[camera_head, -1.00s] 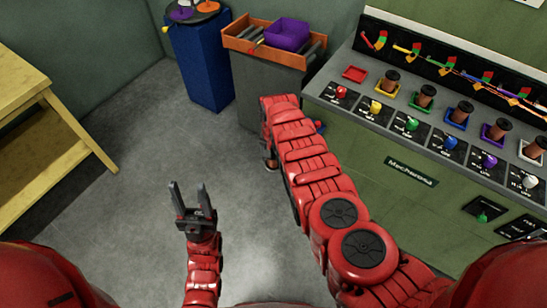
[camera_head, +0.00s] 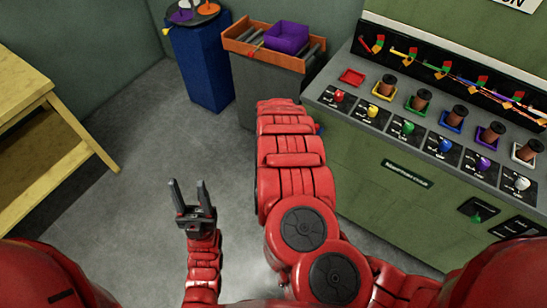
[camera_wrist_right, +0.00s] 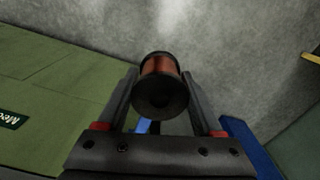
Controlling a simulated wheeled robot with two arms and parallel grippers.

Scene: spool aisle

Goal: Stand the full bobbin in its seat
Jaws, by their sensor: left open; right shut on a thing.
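The full bobbin (camera_wrist_right: 162,80), copper-wound with dark end flanges, shows in the right wrist view between the two fingers of my right gripper (camera_wrist_right: 163,100), which is shut on it. In the head view my right arm hides that gripper and the bobbin. My left gripper (camera_head: 192,200) is open and empty above the grey floor. The green machine's sloped top (camera_head: 330,92) carries a row of coloured square seats. The red seat (camera_head: 352,77) at the left end is empty. The yellow seat (camera_head: 383,93) and the others to its right each hold a copper bobbin.
A grey bin with an orange rim (camera_head: 232,45) holds a purple box (camera_head: 287,37), left of the machine. A blue stand (camera_head: 203,65) bears a round tray. A wooden table (camera_head: 50,130) stands at the left. The floor between is clear.

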